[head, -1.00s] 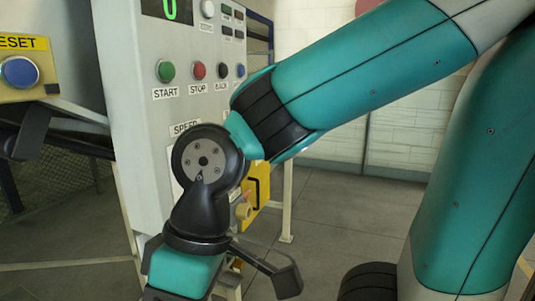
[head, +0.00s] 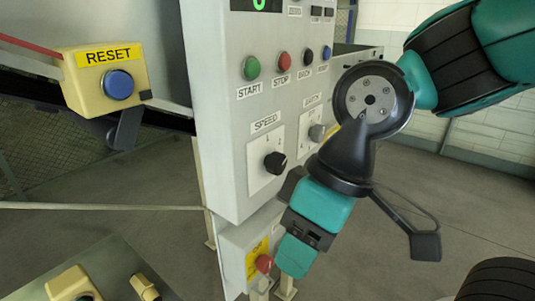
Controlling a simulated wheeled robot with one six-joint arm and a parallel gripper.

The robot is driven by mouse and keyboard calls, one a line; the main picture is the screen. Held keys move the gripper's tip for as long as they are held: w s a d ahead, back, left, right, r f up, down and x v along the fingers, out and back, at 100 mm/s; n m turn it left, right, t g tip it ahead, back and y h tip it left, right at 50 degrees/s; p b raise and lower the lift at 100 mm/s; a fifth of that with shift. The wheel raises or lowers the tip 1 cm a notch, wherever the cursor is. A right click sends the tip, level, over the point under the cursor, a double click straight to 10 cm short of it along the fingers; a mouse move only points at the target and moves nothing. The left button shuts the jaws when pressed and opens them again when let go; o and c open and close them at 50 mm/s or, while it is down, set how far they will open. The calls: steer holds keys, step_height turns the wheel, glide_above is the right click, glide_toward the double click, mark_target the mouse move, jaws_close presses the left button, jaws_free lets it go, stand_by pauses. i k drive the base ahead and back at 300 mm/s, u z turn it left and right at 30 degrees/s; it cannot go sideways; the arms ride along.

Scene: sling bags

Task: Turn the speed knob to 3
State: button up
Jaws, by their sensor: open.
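The speed knob (head: 275,162) is a dark round knob on a white plate, under the SPEED label on the grey control panel (head: 222,110). My gripper (head: 296,252) hangs below my black wrist, in front of the panel's lower right edge. It is right of and below the knob, apart from it in the picture. Its fingertips are not clearly visible, and nothing shows held in it.
A grey knob (head: 317,132) sits right of the speed knob, partly near my wrist. START (head: 251,68) and STOP (head: 284,61) buttons are above. A red button (head: 264,263) is below. A yellow RESET box (head: 104,80) is at left.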

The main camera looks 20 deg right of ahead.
mark_target(275, 163)
steer(key=k, duration=1.15)
steer(key=z, duration=0.9)
steer(key=i, duration=1.15)
steer(key=u, duration=0.25)
